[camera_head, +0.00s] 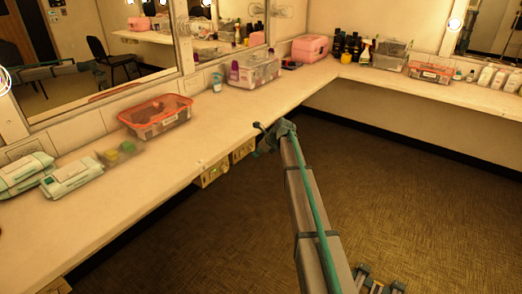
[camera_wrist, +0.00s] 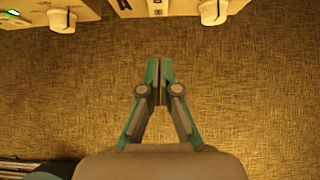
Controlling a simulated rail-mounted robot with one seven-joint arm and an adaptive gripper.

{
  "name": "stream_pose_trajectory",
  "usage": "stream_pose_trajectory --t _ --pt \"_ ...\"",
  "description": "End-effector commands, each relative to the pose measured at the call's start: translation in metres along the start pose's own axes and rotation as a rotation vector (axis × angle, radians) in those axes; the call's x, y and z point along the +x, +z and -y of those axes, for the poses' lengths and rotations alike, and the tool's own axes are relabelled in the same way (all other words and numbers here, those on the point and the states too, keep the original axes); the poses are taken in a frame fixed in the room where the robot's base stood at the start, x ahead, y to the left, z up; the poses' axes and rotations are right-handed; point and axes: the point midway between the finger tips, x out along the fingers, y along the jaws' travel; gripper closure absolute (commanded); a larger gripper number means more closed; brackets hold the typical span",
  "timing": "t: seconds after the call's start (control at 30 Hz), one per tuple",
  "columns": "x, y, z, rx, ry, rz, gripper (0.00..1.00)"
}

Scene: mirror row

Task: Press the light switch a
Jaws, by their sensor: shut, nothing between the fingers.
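Two small beige switch boxes are fixed under the front edge of the counter: a left one (camera_head: 212,173) and a right one (camera_head: 243,150). In the wrist view a box with a white knob-like switch (camera_wrist: 62,18) is at the top left, and another with a white switch (camera_wrist: 213,12) is at the top right. I cannot tell which one is light switch a. My gripper (camera_head: 264,134) is just right of the right box in the head view. In the wrist view its fingertips (camera_wrist: 160,66) are together and empty, below the gap between the switches and apart from both.
The long counter (camera_head: 215,130) carries an orange-rimmed bin (camera_head: 156,116), wipe packs (camera_head: 70,178), a clear bin (camera_head: 253,70) and a pink case (camera_head: 309,48). Mirrors stand behind it. The carpeted floor (camera_head: 400,190) in front is open.

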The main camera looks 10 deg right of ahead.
Motion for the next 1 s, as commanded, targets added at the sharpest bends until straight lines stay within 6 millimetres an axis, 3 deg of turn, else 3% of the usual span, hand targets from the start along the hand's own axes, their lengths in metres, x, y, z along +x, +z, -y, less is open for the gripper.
stream_pose_trajectory --t 0.03,0.2,0.4,1.0 --pt "0.013 0.0 0.001 0.0 0.002 -0.001 1.0" --pt "0.042 0.004 0.001 -0.001 0.001 0.0 1.0" --pt "0.058 0.022 0.001 0.0 0.001 0.0 1.0" --pt "0.067 0.031 -0.005 -0.004 0.004 0.006 1.0"
